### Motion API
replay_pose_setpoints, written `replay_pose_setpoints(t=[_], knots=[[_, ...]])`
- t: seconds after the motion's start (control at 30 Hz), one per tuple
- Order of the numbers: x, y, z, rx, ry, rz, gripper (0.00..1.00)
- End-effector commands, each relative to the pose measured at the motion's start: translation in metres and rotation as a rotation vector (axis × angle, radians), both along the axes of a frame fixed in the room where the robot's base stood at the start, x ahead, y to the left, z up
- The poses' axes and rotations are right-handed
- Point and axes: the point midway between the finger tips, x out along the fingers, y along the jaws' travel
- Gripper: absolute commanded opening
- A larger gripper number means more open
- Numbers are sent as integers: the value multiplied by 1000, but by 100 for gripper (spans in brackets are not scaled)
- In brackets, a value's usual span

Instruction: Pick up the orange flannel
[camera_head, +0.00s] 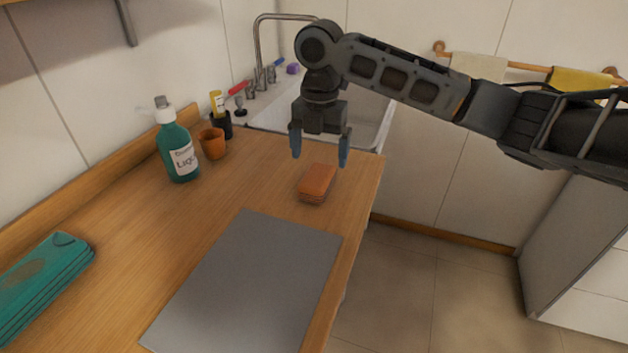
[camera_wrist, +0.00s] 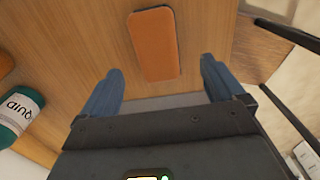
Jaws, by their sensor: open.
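The orange flannel (camera_head: 317,183) is a small folded stack lying flat on the wooden counter, near its right edge. My gripper (camera_head: 320,155) points down above the flannel, open and empty, with its two blue fingers apart. In the wrist view the flannel (camera_wrist: 154,44) lies beyond the fingertips, roughly in line with the gap of my gripper (camera_wrist: 161,78). The flannel is not touched by the fingers.
A grey mat (camera_head: 250,280) lies in front of the flannel. A green bottle (camera_head: 177,150), an orange cup (camera_head: 213,143) and a dark holder (camera_head: 222,124) stand left, with the sink (camera_head: 366,125) behind. A folded green cloth (camera_head: 40,285) lies front left.

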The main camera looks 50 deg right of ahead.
Motion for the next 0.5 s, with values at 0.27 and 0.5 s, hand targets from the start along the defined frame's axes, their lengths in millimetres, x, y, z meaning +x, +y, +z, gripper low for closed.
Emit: replay_pose_setpoints(t=[0.27, 0.5], knots=[[2, 0, -28, 2, 0, -2, 96], [5, 0, -62, 4, -2, -2, 96]])
